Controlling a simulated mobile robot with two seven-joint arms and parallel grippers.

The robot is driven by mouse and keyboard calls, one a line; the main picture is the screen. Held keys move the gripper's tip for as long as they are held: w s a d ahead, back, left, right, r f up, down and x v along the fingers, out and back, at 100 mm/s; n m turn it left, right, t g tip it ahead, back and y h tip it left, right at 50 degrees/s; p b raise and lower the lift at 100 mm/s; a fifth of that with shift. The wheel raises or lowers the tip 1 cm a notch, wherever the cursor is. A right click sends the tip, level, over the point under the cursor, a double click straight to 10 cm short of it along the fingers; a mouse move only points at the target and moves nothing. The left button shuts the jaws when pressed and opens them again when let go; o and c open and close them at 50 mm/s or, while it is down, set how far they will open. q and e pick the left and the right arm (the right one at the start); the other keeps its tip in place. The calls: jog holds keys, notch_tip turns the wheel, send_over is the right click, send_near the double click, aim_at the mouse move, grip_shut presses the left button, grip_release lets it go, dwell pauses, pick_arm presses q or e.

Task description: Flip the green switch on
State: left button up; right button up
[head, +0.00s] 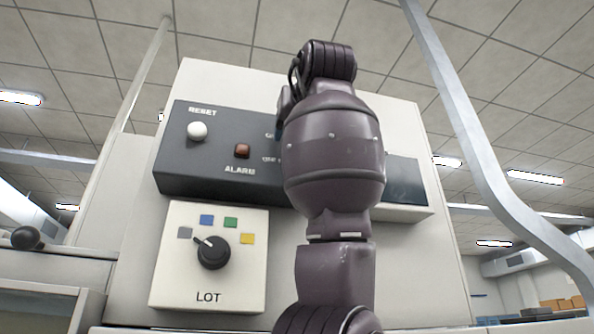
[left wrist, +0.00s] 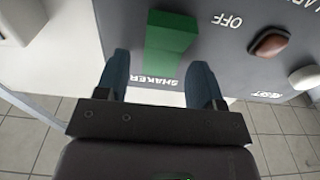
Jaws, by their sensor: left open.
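The green switch (left wrist: 170,45) sits on the dark grey panel face above the "SHAKER" label in the left wrist view. It is a block with a lighter and a darker green face; I cannot tell which way it is set. My left gripper (left wrist: 161,82) is open, its two blue fingers apart on either side of the switch's near end, with nothing held. I cannot tell whether they touch it. In the head view my arm hides the switch and most of the gripper. My right gripper is in neither view.
The dark panel (head: 210,178) also carries a white RESET button (head: 197,131) and a red-brown ALARM switch (head: 242,151). Below it is a white LOT box (head: 180,287) with a black knob (head: 213,252). A grey post (head: 450,90) stands at the right.

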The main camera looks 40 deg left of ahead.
pick_arm(q)
jog(key=b+v, duration=0.2)
jog(key=v, duration=0.8)
jog(key=shift+s+d+b, duration=0.25)
jog(key=shift+s+b, duration=0.1)
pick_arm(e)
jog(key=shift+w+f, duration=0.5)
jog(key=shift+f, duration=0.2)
